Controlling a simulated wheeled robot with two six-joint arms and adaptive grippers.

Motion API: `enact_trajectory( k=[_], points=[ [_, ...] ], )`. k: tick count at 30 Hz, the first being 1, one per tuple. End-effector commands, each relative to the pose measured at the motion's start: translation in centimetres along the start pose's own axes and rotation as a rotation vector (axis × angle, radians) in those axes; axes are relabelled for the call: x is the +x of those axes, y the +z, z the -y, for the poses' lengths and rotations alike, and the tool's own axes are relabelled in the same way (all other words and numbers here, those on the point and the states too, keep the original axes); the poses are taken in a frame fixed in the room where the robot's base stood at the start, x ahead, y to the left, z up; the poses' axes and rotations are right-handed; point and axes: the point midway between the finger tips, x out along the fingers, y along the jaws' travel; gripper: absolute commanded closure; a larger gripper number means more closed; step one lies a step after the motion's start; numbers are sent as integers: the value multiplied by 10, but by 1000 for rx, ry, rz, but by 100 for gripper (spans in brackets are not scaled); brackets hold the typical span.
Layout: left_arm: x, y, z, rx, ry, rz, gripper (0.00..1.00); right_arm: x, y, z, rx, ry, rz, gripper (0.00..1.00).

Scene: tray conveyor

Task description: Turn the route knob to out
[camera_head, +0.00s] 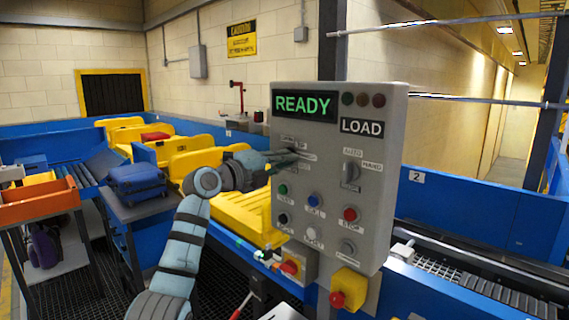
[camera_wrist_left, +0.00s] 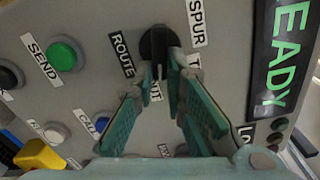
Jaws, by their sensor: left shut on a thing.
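The grey control panel (camera_head: 370,120) stands in front of me with a green READY display and a LOAD sign. My left gripper (camera_head: 287,158) is at the panel's left side, below the display, and covers the route knob in the head view. In the left wrist view the black route knob (camera_wrist_left: 158,42) sits beside a ROUTE label (camera_wrist_left: 122,53) and a SPUR label (camera_wrist_left: 196,22). The left gripper (camera_wrist_left: 163,78) is shut on the knob's grip. The fingers partly hide other labels; which one the knob points to is unclear. My right gripper is not in view.
Below the knob are green (camera_head: 283,189), blue (camera_head: 314,200) and red (camera_head: 350,214) buttons. An AUTO/HAND knob (camera_head: 350,172) is to the right. A red stop button (camera_head: 337,299) is on a yellow box underneath. Yellow trays (camera_head: 240,210) and blue conveyor walls lie behind.

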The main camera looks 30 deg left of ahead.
Motion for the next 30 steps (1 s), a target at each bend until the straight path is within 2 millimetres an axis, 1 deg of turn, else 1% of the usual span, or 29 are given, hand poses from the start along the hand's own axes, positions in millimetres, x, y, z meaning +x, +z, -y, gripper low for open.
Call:
enact_trajectory(
  k=[1, 6, 12, 19, 30],
  points=[
    [0, -1, -5, 32, 6, -4, 100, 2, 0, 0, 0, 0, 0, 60],
    [0, -1, -7, 147, 7, -5, 100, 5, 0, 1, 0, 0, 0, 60],
    [0, -1, -9, 235, 8, -6, 100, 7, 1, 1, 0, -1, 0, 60],
    [1, -1, -10, 277, 10, -7, 100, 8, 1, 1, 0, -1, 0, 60],
    [1, -1, -11, 281, 11, -8, 100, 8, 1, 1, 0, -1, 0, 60]
  ],
)
